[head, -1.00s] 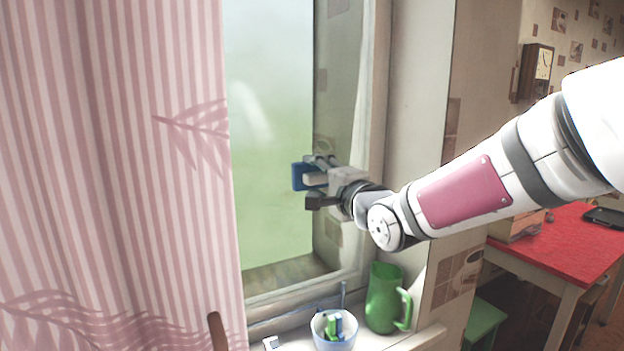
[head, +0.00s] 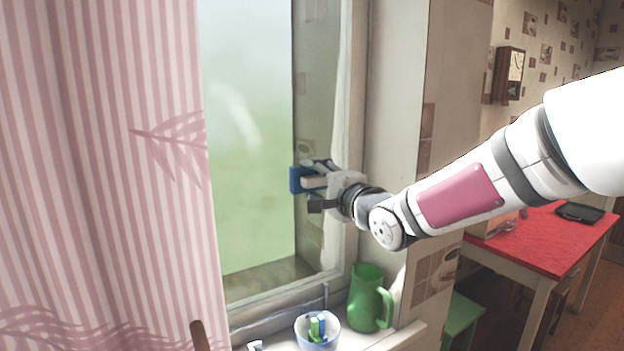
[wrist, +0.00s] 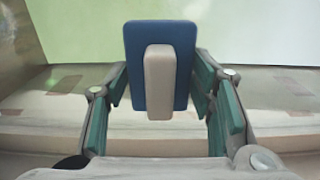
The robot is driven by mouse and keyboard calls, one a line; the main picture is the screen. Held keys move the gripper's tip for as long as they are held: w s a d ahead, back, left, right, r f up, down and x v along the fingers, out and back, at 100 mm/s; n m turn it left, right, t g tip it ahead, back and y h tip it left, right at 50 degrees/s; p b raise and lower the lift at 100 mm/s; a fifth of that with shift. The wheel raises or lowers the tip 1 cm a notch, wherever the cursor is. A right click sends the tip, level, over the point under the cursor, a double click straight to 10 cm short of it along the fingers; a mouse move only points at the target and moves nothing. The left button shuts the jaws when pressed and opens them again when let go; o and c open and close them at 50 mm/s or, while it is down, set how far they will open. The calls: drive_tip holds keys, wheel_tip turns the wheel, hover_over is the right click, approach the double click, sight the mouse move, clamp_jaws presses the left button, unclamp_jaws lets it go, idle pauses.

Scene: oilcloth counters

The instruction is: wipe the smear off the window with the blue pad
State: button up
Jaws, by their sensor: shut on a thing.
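The window pane (head: 235,190) is greenish and hazy, with a pale streaky smear (head: 237,115) on its upper middle part. My gripper (head: 312,188) is in front of the window's right side, to the right of and below the smear. It is shut on the blue pad (head: 295,180). In the wrist view the blue pad (wrist: 184,60) is upright beyond the fingers, and its pale handle (wrist: 159,80) is between them. The pad's far face is hidden, so I cannot tell whether it touches anything.
A striped pink curtain (head: 100,180) covers the left side. On the sill stand a green jug (head: 366,300) and a cup (head: 318,335) holding several coloured things. A red table (head: 540,240) and a green stool (head: 460,318) are at the right. The wall clock (head: 508,75) hangs behind.

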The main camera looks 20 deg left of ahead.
drive_tip(key=shift+p+v, duration=1.6)
drive_tip(key=shift+v, duration=1.1)
drive_tip(key=p+v, duration=0.2)
drive_tip(key=v, duration=0.1)
drive_tip(key=shift+a, duration=0.1)
drive_tip(key=b, duration=0.2)
approach(259, 207)
drive_tip(key=shift+b+x, duration=0.45)
drive_tip(key=shift+x, duration=1.95)
drive_tip(key=shift+b+x, duration=0.55)
drive_tip(key=shift+x, duration=0.45)
